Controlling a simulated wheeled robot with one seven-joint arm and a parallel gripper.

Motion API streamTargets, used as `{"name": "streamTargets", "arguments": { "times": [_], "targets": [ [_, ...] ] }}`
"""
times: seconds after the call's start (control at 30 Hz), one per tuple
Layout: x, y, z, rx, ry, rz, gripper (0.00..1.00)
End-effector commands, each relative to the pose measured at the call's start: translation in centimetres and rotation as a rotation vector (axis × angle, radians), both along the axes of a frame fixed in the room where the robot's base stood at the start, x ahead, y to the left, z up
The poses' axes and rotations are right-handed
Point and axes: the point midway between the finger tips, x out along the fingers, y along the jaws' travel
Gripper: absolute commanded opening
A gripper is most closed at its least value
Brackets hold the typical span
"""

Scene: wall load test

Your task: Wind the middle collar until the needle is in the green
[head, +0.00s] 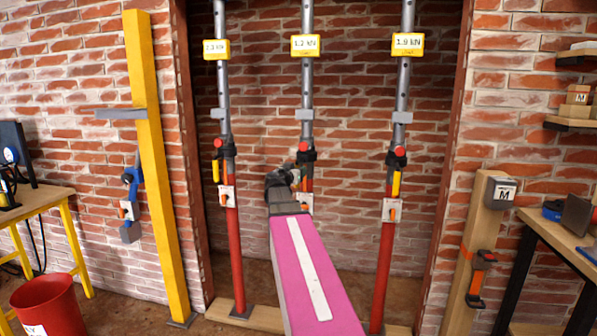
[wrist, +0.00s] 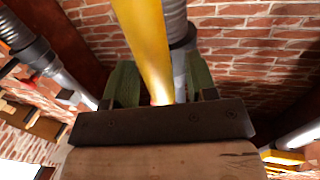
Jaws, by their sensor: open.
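The middle prop (head: 306,80) is a grey steel tube over a red lower tube, with a yellow label (head: 305,45) reading about 1.2 kN. Its black collar (head: 307,156) has a red knob above it and is partly hidden by my arm. My gripper (head: 290,178) is at collar height, in front of the prop. In the wrist view my gripper (wrist: 160,85) is open, its green-padded fingers apart on either side of a yellow bar (wrist: 147,45). A grey ribbed post (wrist: 178,30) stands behind the bar. I cannot tell whether the fingers touch the bar. I cannot make out a needle or green zone.
A left prop (head: 222,85) and a right prop (head: 402,85) flank the middle one, each with a yellow handle. A yellow post (head: 150,150) and red bucket (head: 48,303) stand left.

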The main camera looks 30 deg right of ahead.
Motion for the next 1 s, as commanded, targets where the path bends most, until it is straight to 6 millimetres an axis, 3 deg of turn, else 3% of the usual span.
{"name": "streamTargets", "arguments": {
  "times": [0.2,0.43,1.0],
  "targets": [
    [-3.0,3.5,0.0,0.000,0.000,0.002,0.52],
    [-5.0,6.2,0.0,0.000,0.000,0.001,0.52],
    [-5.5,7.0,0.0,0.000,0.000,0.000,0.52]
  ]
}}
